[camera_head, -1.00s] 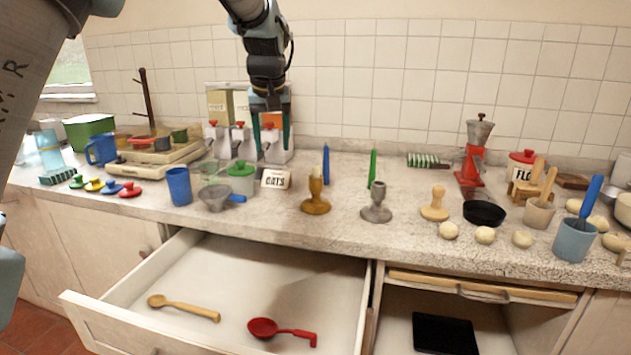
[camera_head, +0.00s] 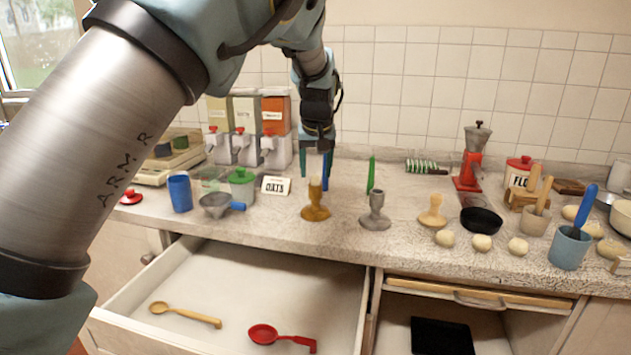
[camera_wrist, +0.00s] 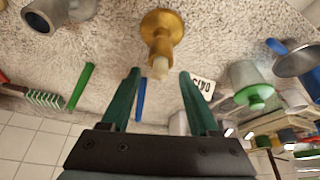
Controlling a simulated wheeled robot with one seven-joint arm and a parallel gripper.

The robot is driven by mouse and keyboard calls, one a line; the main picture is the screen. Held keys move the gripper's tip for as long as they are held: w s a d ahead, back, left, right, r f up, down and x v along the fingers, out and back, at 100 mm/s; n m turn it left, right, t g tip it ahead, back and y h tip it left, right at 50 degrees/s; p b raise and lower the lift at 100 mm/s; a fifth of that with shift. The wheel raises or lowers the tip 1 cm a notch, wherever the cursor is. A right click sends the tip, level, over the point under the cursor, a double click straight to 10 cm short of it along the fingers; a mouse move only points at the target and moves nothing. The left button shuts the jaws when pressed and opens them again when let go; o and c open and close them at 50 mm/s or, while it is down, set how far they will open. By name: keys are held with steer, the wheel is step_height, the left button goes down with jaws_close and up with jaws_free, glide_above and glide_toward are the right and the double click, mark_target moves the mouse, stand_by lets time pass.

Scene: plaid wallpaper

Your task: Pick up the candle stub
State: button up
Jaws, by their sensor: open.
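A short pale candle stub (camera_wrist: 160,68) sits in the top of a brass candle holder (camera_head: 315,208) on the counter. The holder also shows in the wrist view (camera_wrist: 161,25), upper middle. My gripper (camera_head: 316,172) is open and empty, pointing down above and a little behind the holder. In the wrist view its green fingertips (camera_wrist: 159,74) lie on either side of the stub's tip in the picture; I cannot tell how far apart in depth they are. In the head view the stub is hard to make out against the holder and gripper.
A blue candle (camera_head: 326,170) stands behind the holder, close to my fingers. A green candle (camera_head: 371,174) and a grey candle holder (camera_head: 376,214) are to the right. An open drawer (camera_head: 240,285) juts out below.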

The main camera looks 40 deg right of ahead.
steer(key=shift+x, duration=1)
steer(key=shift+r, duration=0.1)
jaws_close()
